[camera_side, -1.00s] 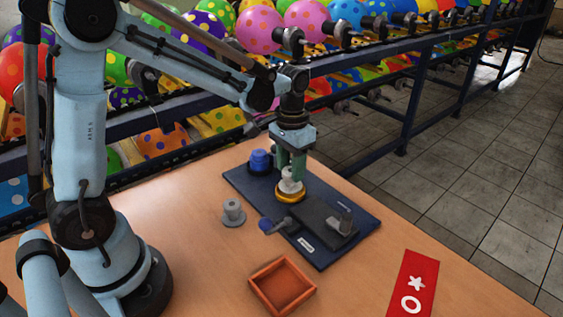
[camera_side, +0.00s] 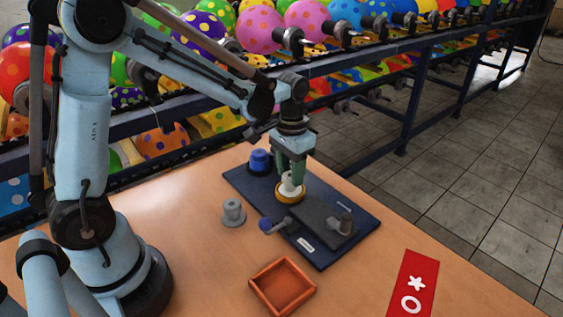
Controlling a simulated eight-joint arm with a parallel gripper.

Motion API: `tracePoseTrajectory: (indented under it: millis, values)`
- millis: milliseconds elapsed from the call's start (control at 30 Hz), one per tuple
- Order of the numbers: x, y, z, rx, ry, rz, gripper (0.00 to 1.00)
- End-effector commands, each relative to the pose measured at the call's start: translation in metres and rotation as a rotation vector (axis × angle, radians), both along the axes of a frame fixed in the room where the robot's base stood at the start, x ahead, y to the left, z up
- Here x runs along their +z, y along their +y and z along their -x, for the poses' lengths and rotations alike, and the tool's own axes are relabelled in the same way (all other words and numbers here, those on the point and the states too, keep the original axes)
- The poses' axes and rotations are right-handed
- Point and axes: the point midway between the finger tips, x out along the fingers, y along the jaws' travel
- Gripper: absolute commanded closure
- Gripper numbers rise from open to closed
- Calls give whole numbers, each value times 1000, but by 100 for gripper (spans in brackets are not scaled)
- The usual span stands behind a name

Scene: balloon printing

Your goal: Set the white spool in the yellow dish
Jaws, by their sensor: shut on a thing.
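The white spool (camera_side: 290,188) is upright, low over or in the yellow dish (camera_side: 290,196); I cannot tell whether its base touches the dish floor. The yellow dish sits on the dark blue board (camera_side: 345,250). My gripper (camera_side: 292,178) points straight down with its green fingers shut on the white spool. The fingers hide part of the spool's top and sides.
A blue spool (camera_side: 259,161) stands at the board's back left corner. A grey spool (camera_side: 233,213) stands on the table left of the board. An orange tray (camera_side: 283,287) is nearer.

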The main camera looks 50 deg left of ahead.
Motion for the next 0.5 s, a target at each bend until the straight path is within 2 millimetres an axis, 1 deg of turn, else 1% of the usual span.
tracePoseTrajectory:
  millis: [400,433,500]
  values:
    - [-4,0,0,0,0,0,81]
    - [-4,0,0,0,0,0,54]
    - [-4,0,0,0,0,0,44]
